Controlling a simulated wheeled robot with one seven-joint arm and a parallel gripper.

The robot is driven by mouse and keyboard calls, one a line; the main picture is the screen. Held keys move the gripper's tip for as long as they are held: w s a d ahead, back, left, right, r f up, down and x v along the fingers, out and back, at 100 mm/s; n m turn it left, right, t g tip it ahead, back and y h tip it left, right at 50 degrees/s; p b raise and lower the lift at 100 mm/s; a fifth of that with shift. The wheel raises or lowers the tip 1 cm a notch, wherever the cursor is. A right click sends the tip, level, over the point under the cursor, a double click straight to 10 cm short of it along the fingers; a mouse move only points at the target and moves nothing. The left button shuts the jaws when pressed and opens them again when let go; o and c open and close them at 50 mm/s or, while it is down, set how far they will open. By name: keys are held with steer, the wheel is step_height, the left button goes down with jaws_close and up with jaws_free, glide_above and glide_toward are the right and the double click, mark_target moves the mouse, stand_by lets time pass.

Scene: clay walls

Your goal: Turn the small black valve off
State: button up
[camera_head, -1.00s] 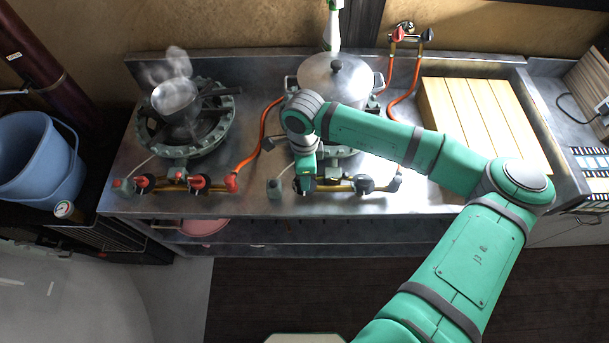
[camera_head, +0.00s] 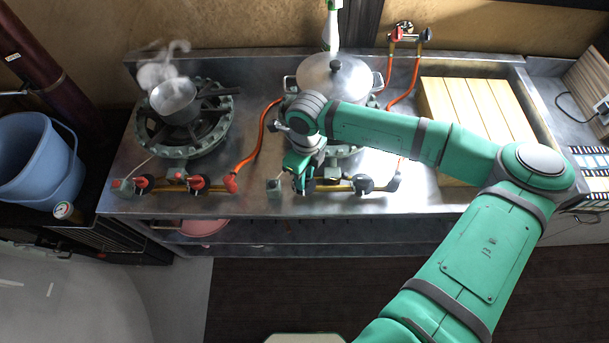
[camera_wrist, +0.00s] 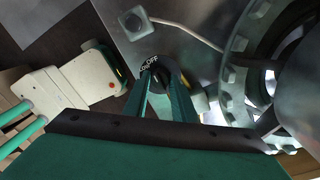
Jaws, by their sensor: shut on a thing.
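The small black valve (camera_wrist: 159,68) shows in the wrist view, with white "OFF" lettering beside its top. My gripper (camera_wrist: 161,82) is shut on it, with one green finger on each side. The fingers and their shadow hide part of the valve, so I cannot tell its exact angle. In the head view, my gripper (camera_head: 300,186) is at the front pipe of the right burner, tilted, and it mostly covers the small valve. A larger black knob (camera_head: 362,184) sits to the right on the same pipe.
A lidded pot (camera_head: 330,78) stands on the right burner, behind my wrist. A steaming small pan (camera_head: 174,101) stands on the left burner, which has red knobs (camera_head: 197,182). Orange hoses (camera_head: 258,145) run beside the burners. A wooden slatted board (camera_head: 470,110) lies to the right.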

steer(key=shift+a, duration=0.25)
steer(key=o, duration=1)
steer(key=shift+o, duration=0.2)
steer(key=shift+d, duration=0.1)
steer(key=shift+r, duration=0.1)
step_height(320, 180, up, 11)
steer(key=shift+w+d+f, duration=0.2)
steer(key=shift+w, duration=0.1)
